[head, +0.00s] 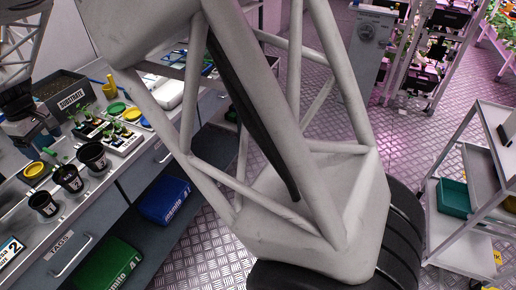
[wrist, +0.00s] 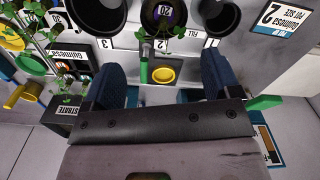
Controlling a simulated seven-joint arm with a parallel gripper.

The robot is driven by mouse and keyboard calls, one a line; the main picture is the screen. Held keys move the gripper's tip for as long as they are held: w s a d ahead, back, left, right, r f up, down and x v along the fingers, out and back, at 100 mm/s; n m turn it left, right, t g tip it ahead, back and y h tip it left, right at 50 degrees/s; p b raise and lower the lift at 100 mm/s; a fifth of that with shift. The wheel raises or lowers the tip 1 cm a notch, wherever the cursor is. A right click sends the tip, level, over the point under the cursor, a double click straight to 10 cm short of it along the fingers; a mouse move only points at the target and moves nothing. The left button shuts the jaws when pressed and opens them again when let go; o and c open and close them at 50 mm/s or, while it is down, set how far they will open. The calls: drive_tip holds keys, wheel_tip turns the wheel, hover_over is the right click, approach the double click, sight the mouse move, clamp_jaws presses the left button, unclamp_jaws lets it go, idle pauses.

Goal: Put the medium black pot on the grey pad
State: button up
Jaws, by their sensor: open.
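Three black pots stand in a row on the bench in the head view. The middle one (head: 68,178) looks like the medium pot; the rear pot (head: 92,156) looks larger and the front pot (head: 42,204) smaller. In the wrist view the middle pot (wrist: 162,14) shows at the top edge, partly cut off, with a number label. My gripper (wrist: 160,80) is open, its two blue fingers apart and empty, back from the pots. In the head view my gripper (head: 34,138) is over the bench, left of the pots. I cannot clearly make out the grey pad.
Seedlings (head: 120,138) stand on a tray near the substrate bin (head: 70,98). Coloured dishes (head: 132,114) lie behind. A pot-size sign (wrist: 280,17) is at the upper right.

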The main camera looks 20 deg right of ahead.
drive_tip(key=s+d+r+m, duration=0.2)
drive_tip(key=s+d+r, duration=0.1)
drive_tip(key=d, duration=0.7)
drive_tip(key=s+d+r+m+t, duration=0.1)
drive_tip(key=s+d+r+m, duration=0.15)
drive_tip(key=d, duration=0.85)
drive_tip(key=s+d+r+m, duration=0.1)
drive_tip(key=s+d+r, duration=0.25)
drive_tip(key=d, duration=0.65)
drive_tip(key=s+d+f+m+t, duration=0.1)
drive_tip(key=s+d+m, duration=0.6)
drive_tip(key=s+d, duration=1.4)
drive_tip(key=shift+s+d+f+t, duration=0.2)
drive_tip(key=shift+s+f+t, duration=0.1)
drive_tip(key=shift+s+f, duration=0.6)
